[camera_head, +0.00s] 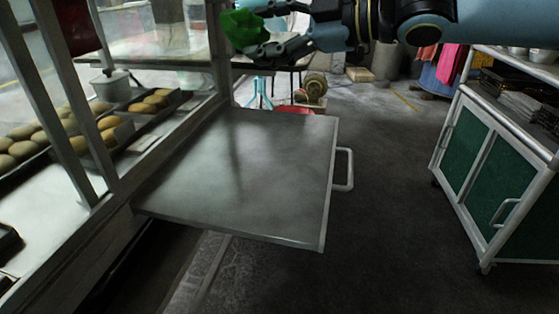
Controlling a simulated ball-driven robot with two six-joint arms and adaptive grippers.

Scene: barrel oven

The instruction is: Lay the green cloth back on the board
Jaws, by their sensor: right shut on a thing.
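The green cloth (243,28) is bunched up in my right gripper (262,30) at the top of the head view. My right gripper is shut on it and holds it in the air, above and beyond the far left part of the board. The board (250,170) is a flat grey panel with a metal rim, in the middle of the view. Its top is bare. My left gripper is not in view.
A glass case with trays of buns (95,135) stands along the left. A metal handle (344,170) sticks out at the board's right side. A white cart with green doors (490,165) stands at the right. The dark floor between is clear.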

